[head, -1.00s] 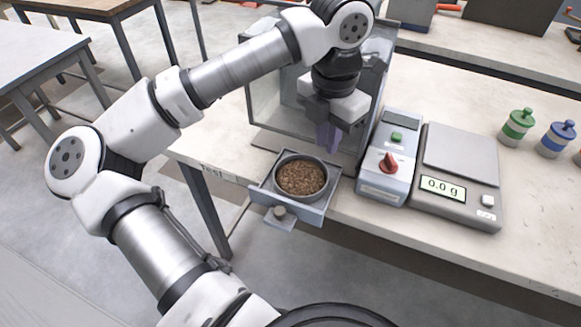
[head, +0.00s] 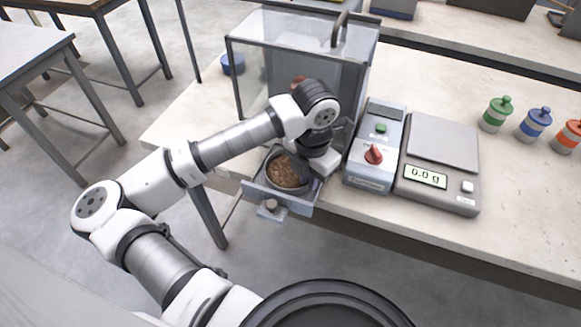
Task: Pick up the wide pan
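The wide pan (head: 284,176) is round and dark-rimmed, filled with brown pellets. It sits in the pulled-out drawer (head: 283,201) at the front of the glass-walled machine. My gripper (head: 314,180) is low at the pan's right side, pointing down into the drawer. My wrist hides the pan's far right part and most of the gripper. I cannot see whether the fingers are open or shut, or whether they touch the pan.
The glass-walled machine (head: 285,72) stands behind the drawer. A control box (head: 375,150) with a red knob and a scale (head: 440,146) reading 0.0 g stand to the right. Green (head: 496,115), blue (head: 535,124) and orange (head: 570,136) jars stand farther right. The worktop's right front is clear.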

